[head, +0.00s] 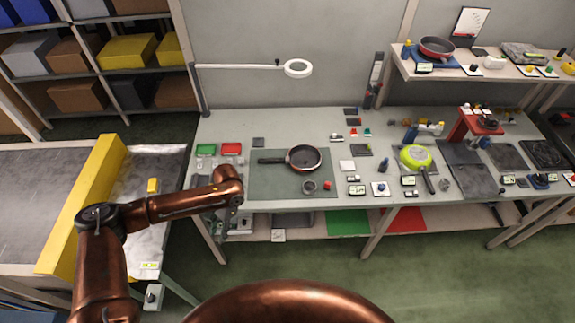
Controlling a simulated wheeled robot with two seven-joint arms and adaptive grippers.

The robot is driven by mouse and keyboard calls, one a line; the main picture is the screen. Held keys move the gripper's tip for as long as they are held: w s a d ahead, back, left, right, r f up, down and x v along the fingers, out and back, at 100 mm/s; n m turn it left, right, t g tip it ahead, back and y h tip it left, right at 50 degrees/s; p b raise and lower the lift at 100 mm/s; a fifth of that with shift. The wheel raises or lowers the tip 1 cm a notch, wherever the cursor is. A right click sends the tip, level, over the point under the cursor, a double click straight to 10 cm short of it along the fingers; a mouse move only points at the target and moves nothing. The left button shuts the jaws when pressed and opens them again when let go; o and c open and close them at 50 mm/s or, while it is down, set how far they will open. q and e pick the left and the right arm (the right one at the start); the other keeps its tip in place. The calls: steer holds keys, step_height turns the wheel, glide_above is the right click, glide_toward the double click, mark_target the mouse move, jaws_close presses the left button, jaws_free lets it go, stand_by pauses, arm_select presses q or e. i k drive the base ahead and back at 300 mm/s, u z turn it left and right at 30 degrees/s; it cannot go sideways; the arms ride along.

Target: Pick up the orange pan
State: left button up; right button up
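No pan in the head view looks clearly orange. A dark pan with a reddish-brown rim (304,158) lies on a grey-green mat (262,187) on the workbench, its dark handle pointing left. A lime-green pan (415,156) lies further right, its handle pointing down-right. A red pan (437,47) sits on the raised shelf at the upper right. My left gripper (227,224) hangs pointing down at the bench's front left edge, left of the mat and apart from the pans. Its fingers are small and dark, so their opening is unclear. My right gripper is out of view.
The workbench (285,124) also carries a green tray (206,149), a red tray (231,148), a small metal cup (310,187) and several small items. A yellow barrier (83,205) stands beside the conveyor (32,196) at the left. A lamp (297,68) overhangs the bench.

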mark_target(303, 157)
steer(key=u, duration=0.9)
steer(key=i, duration=1.45)
steer(key=z, duration=2.45)
